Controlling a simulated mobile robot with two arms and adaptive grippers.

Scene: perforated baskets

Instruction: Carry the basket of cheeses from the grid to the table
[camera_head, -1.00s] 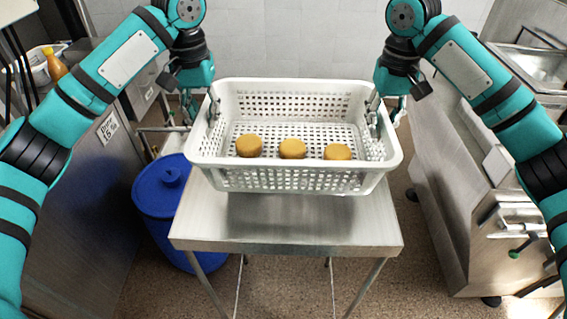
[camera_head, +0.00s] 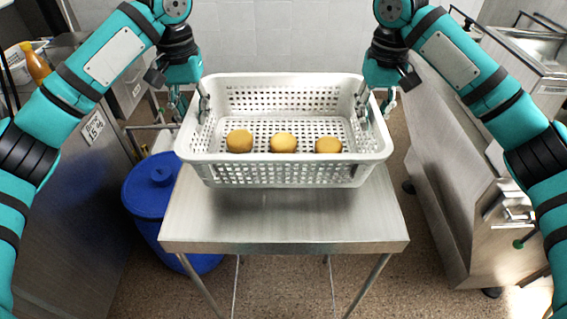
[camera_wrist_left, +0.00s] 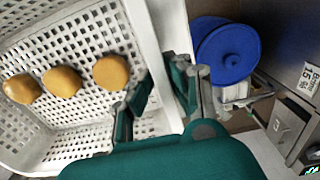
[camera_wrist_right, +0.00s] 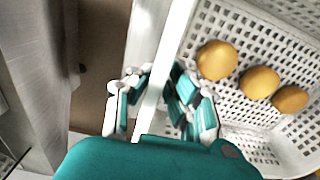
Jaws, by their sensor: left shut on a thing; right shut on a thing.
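The white perforated basket (camera_head: 285,174) holds three round yellow-brown cheeses (camera_head: 283,142) on its floor. It hangs level between my two grippers, above the steel table (camera_head: 285,225), and hides the table's far part. My left gripper (camera_head: 190,108) is shut on the basket's left rim, one finger inside and one outside; the left wrist view shows the rim between the fingers (camera_wrist_left: 160,95). My right gripper (camera_head: 376,105) is shut on the right rim in the same way, seen in the right wrist view (camera_wrist_right: 158,100). The grid is not recognisable in view.
A blue lidded bin (camera_head: 152,185) stands at the table's left. A steel cabinet (camera_head: 85,170) is further left, and a steel counter (camera_head: 450,160) stands to the right. The near part of the tabletop is bare.

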